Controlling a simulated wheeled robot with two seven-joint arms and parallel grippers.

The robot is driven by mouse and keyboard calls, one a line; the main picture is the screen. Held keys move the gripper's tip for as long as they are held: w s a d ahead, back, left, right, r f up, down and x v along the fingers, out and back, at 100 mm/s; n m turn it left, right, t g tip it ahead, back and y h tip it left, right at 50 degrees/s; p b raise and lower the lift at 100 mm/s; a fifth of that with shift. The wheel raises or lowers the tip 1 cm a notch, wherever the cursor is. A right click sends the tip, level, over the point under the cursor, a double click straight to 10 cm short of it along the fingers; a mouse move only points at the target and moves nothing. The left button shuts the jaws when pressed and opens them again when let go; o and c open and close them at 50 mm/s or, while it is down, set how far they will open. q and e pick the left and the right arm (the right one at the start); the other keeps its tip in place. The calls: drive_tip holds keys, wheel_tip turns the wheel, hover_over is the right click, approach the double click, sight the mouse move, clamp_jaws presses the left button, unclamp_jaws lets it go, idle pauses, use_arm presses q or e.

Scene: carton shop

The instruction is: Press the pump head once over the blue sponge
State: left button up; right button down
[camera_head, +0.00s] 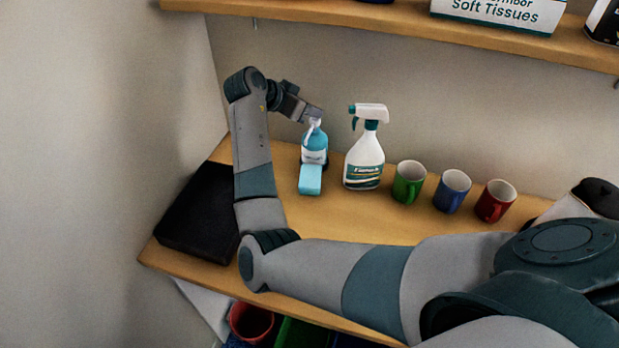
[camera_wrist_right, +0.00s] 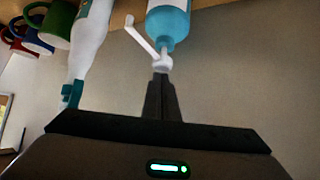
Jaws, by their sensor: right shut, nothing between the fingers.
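The pump bottle (camera_head: 316,150) is blue with a white label and stands upright on the wooden bench. Its white pump head (camera_head: 312,128) has a thin spout angled toward the blue sponge (camera_head: 310,181), which lies in front of the bottle. My right gripper (camera_head: 317,118) is shut and empty, right at the top of the pump head. In the right wrist view the closed fingertips (camera_wrist_right: 161,78) meet or nearly meet the pump head (camera_wrist_right: 161,63); I cannot tell whether it is pressed down. The bottle's blue body (camera_wrist_right: 168,22) also shows there. My left gripper is not in view.
A white spray bottle (camera_head: 365,160) stands close to the right of the pump bottle. Green (camera_head: 408,183), blue (camera_head: 452,191) and red (camera_head: 495,202) mugs stand farther right. A black tray (camera_head: 197,217) lies left. A shelf (camera_head: 400,25) runs above.

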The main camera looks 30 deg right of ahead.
drive_tip(key=shift+r+p, duration=1.05)
drive_tip(key=shift+r, duration=0.7)
